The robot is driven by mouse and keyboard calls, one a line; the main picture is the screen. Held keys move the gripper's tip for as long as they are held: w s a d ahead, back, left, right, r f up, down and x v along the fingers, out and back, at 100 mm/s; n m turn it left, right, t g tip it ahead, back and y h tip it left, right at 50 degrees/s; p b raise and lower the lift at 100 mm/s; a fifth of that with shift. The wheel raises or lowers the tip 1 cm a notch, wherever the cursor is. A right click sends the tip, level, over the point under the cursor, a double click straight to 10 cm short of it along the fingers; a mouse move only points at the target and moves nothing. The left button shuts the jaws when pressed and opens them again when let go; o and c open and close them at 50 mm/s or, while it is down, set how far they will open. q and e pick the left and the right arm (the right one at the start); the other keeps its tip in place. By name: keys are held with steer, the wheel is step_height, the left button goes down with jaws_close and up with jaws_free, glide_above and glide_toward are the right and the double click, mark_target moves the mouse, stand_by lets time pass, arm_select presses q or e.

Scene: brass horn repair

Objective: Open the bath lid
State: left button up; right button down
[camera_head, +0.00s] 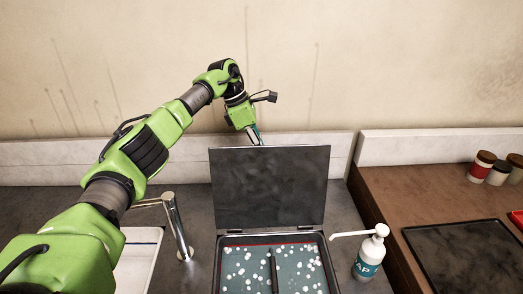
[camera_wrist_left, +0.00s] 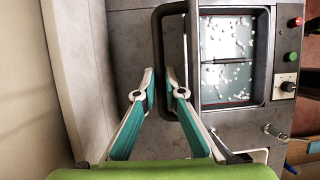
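The bath (camera_head: 217,265) is a dark rectangular tank holding teal liquid with white pieces and a dark bar across it. Its dark grey lid (camera_head: 270,190) stands raised, about upright, at the back edge, leaving the tank uncovered. My left gripper (camera_head: 258,140) is at the lid's top edge, its fingertips partly hidden behind it. In the left wrist view the fingers (camera_wrist_left: 161,85) are apart, with a dark bar of the lid (camera_wrist_left: 157,50) running between them; I cannot tell whether they touch it. The bath rim also shows there (camera_wrist_left: 271,60). My right gripper is not in view.
A white pump bottle (camera_head: 369,254) stands right of the bath. A metal faucet (camera_head: 178,225) and white sink (camera_head: 140,262) are at the left. A low wall ledge (camera_head: 180,150) runs behind. A brown counter with a dark tray (camera_head: 465,260) and jars (camera_head: 481,166) is at the right.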

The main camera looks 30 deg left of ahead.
arm_select(q)
steer(key=o, duration=0.3)
steer(key=shift+w+a+f, duration=0.2)
steer(key=shift+a+f, duration=0.1)
steer(key=shift+f, duration=0.3)
steer(key=shift+o, duration=0.2)
steer(key=shift+w+a+r, duration=0.1)
steer(key=shift+w, duration=0.3)
steer(key=v, duration=1.2)
